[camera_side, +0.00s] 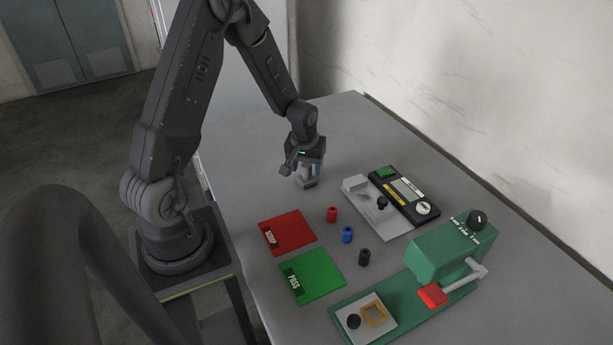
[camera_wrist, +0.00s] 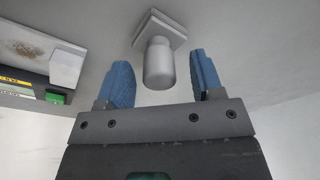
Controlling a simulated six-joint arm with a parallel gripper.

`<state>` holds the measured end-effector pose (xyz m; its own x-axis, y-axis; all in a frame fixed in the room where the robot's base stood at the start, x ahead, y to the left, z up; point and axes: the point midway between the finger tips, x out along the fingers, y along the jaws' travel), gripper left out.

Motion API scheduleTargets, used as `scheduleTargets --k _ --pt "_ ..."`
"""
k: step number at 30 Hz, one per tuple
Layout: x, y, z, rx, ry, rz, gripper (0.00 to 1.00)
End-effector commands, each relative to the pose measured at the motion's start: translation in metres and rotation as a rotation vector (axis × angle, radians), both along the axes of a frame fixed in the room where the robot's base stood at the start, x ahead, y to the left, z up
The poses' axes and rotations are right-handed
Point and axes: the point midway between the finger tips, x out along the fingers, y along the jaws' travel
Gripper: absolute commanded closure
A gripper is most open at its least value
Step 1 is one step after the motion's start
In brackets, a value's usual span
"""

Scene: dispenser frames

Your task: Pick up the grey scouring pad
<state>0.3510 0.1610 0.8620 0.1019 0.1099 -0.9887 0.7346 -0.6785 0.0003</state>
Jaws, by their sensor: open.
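The grey scouring pad (camera_wrist: 160,30) is a light grey square pad with a cylindrical grip, seen in the wrist view at top centre. Its grip lies between the two blue fingers of my gripper (camera_wrist: 161,62), with gaps on both sides. In the side view the pad (camera_side: 308,184) rests on the grey table, directly below my gripper (camera_side: 304,168), and is partly hidden by it. My gripper is open and holds nothing.
A stained light plate (camera_side: 368,203) with a black knob and a black device (camera_side: 407,192) lie to the right. Red (camera_side: 287,231) and green (camera_side: 312,277) mats, small red, blue and black cylinders, and a green press (camera_side: 450,250) stand in front. The table behind is clear.

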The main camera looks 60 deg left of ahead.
Motion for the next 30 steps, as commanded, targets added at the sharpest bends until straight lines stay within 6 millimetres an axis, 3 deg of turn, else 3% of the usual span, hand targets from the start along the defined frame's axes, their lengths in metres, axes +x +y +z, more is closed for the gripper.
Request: scheduleTargets --k 4,11,28,30 --pt "0.001 0.001 -0.0138 -0.001 0.002 -0.001 0.39" --pt "0.0014 0.0012 -0.0149 0.0 0.0 -0.001 0.39" --pt "0.0014 0.001 -0.0146 0.0 0.0 -0.001 0.92" --pt "0.0014 0.0011 -0.0145 0.0 0.0 -0.001 0.93"
